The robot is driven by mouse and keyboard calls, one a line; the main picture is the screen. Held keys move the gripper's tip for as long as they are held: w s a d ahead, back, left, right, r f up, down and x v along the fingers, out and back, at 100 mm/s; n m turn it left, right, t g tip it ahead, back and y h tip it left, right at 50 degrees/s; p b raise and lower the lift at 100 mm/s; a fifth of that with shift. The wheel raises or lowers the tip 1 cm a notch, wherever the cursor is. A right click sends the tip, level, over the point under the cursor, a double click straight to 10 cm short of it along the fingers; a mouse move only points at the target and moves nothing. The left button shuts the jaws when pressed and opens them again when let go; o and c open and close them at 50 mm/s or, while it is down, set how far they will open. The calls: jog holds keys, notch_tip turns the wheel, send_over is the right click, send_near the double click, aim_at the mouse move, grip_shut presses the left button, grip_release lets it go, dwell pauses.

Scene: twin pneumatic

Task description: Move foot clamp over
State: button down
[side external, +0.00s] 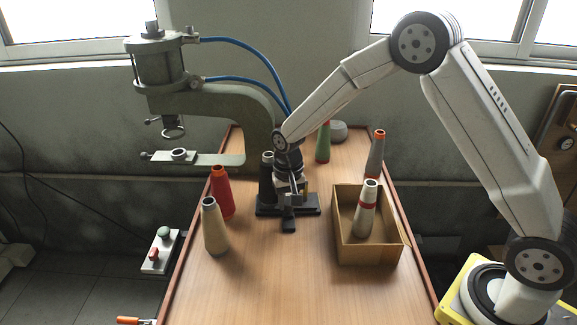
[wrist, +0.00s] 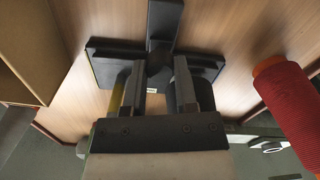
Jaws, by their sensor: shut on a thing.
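The foot clamp is a black base plate (side external: 265,207) with a lever (side external: 288,222) sticking out towards the front of the table. In the wrist view, its plate (wrist: 205,60) and lever (wrist: 163,22) lie just beyond my fingers. My gripper (side external: 288,198) points down over the plate's middle. In the wrist view, my gripper (wrist: 157,82) is shut on the clamp's dark middle part, between the two fingers. The plate appears to rest on the table; any small gap below it cannot be told. The held part is mostly hidden in the side view.
A black cone (side external: 266,180) stands close left of my gripper. A red cone (side external: 221,192) and beige cone (side external: 215,228) stand further left. The C-frame press (side external: 225,98) overhangs the back left. The table's front is clear.

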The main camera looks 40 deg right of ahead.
aim_at(288, 202)
jog(key=shift+w+d+r, duration=0.1)
jog(key=shift+w, duration=0.05)
jog(key=shift+c, duration=1.9)
grip_release()
jog(key=shift+r, duration=3.9)
jog(key=shift+s, duration=0.2)
jog(key=s+d+n+t, duration=0.1)
jog(key=s+n, duration=0.1)
jog(key=s, duration=0.7)
jog(key=s+d+f+n+t, duration=0.1)
jog(key=s+n, duration=0.2)
jog(key=s, duration=0.7)
jog(key=shift+d+t, duration=0.25)
jog(key=shift+t, duration=0.05)
